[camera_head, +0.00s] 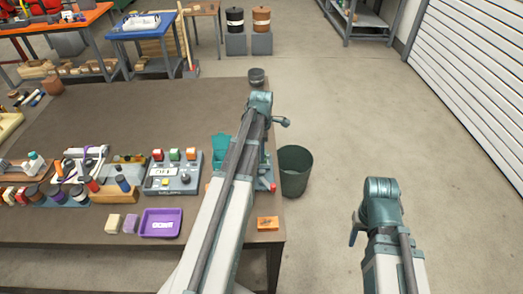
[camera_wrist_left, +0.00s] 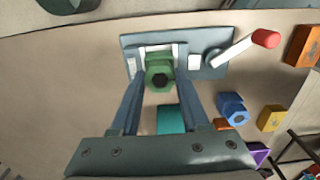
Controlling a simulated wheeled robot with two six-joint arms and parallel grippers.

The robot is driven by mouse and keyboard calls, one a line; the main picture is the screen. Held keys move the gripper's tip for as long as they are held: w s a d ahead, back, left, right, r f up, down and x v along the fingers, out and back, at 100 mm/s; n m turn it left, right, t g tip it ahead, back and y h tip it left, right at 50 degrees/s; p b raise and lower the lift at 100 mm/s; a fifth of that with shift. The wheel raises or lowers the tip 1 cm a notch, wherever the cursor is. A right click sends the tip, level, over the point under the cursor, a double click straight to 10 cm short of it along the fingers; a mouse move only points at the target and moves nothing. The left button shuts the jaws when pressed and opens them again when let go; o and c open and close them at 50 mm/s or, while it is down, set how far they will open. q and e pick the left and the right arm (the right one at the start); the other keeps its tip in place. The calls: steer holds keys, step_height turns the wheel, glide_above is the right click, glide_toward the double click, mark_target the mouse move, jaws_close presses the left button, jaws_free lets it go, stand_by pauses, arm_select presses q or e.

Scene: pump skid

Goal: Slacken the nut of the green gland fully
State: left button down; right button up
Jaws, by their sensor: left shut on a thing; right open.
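The green gland nut (camera_wrist_left: 159,72) is a green hexagonal piece with a dark centre, standing on a grey-blue plate (camera_wrist_left: 218,66) in the left wrist view. My left gripper (camera_wrist_left: 160,78) is shut on it, one finger on each side. In the head view my left arm covers the gland and the gripper itself.
A red-tipped lever (camera_wrist_left: 265,39) sticks out from the plate, close to the nut. A blue hexagonal piece (camera_wrist_left: 232,108) and an orange block (camera_wrist_left: 303,45) lie nearby. A dark bin (camera_head: 296,172) stands beside the table edge.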

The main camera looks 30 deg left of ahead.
stand_by(0.4)
arm_select(q)
steer(key=shift+c, duration=1.9)
jaws_free()
steer(key=shift+r, duration=0.1)
step_height(320, 180, up, 14)
steer(key=p, duration=1.3)
steer(key=shift+f+p, duration=0.2)
steer(key=shift+p, duration=0.2)
steer(key=s+d+f+m+b, duration=0.1)
steer(key=s+d+m, duration=0.4)
steer(key=d+m, duration=0.4)
steer(key=s+d+f+m+b, duration=0.1)
steer(key=s+d+m+b, duration=0.1)
steer(key=s+d+m, duration=0.4)
steer(key=s+d+f+m+y+b, duration=0.1)
steer(key=s+d+m, duration=0.5)
steer(key=d+m, duration=0.7)
steer(key=shift+s+d+f, duration=0.15)
steer(key=shift+d+f, duration=0.45)
steer(key=shift+d, duration=0.3)
